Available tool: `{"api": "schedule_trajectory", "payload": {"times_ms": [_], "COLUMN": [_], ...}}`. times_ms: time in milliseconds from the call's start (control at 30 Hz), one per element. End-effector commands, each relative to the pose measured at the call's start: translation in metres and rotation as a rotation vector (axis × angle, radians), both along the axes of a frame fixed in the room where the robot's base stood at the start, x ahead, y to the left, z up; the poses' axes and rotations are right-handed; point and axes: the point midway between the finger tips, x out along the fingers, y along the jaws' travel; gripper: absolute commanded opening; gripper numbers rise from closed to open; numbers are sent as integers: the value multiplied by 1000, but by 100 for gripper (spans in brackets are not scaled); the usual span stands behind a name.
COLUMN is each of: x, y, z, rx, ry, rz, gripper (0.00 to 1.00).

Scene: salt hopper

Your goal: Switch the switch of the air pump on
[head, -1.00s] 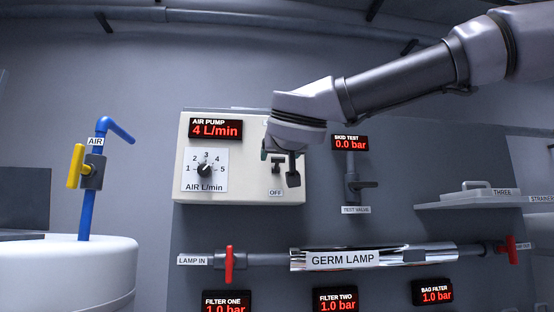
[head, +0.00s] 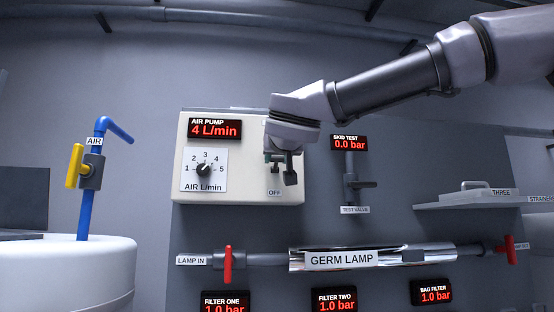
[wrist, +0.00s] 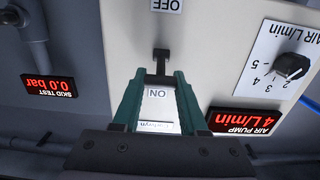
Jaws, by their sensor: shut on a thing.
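The air pump box (head: 240,190) is a cream panel on the wall, with a red display reading 4 L/min. Its black switch (wrist: 161,62) is a small lever with a crossbar, on the right part of the box, set toward the OFF label (head: 275,193). The ON label (wrist: 158,93) shows between my fingers in the wrist view. My gripper (wrist: 161,76) has teal fingers on both sides of the switch and is shut on it. In the head view my gripper (head: 278,157) covers the switch's upper part.
A dial (head: 204,169) marked 1 to 5 is on the box's left. The skid test display (head: 350,143) and test valve (head: 354,184) are close at the right. The germ lamp pipe (head: 340,259) runs below.

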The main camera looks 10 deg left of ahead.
Motion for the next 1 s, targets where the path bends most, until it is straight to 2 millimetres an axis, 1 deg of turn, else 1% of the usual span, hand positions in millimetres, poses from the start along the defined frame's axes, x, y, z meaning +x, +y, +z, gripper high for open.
{"api": "schedule_trajectory", "payload": {"times_ms": [267, 600, 633, 700, 1000], "x": [3, 2, 2, 2, 2], "y": [0, 1, 1, 1, 1], "z": [4, 4, 4, 5, 5], "rx": [-22, -26, -26, -26, -26], "ry": [97, 106, 106, 105, 105], "rz": [-2, 1, 1, 1, 1], "gripper": [0, 0, 50, 72, 72]}}
